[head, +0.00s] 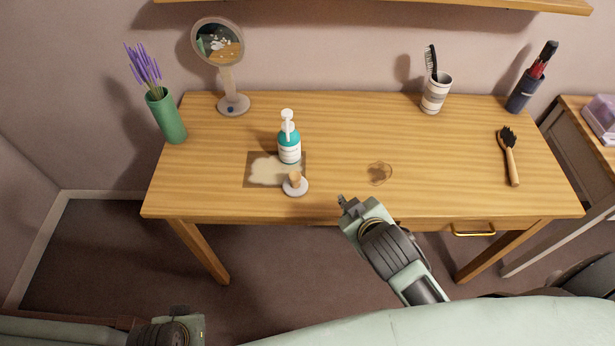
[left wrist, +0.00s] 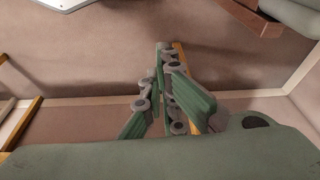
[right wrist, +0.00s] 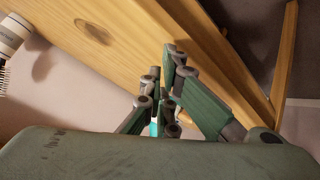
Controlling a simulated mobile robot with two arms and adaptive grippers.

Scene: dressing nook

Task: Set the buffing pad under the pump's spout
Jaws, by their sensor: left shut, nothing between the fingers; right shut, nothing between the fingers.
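The pump bottle (head: 289,150), teal and white with a white pump head, stands upright on the desk. The buffing pad (head: 295,187), a pale round disc with a wooden knob, sits on the desk just in front of the bottle, at the front right corner of a brown mat with a cream patch (head: 263,171). My right gripper (head: 341,201) is shut and empty at the desk's front edge, right of the pad and apart from it. It also shows shut in the right wrist view (right wrist: 168,88). My left gripper (left wrist: 162,85) is shut and empty, away from the desk.
A round mirror (head: 219,45) and a green vase (head: 165,115) stand at the left. A striped cup with a comb (head: 435,95), a dark cup (head: 523,92) and a wooden brush (head: 512,160) are at the right. A ring stain (head: 379,173) marks otherwise clear desk top.

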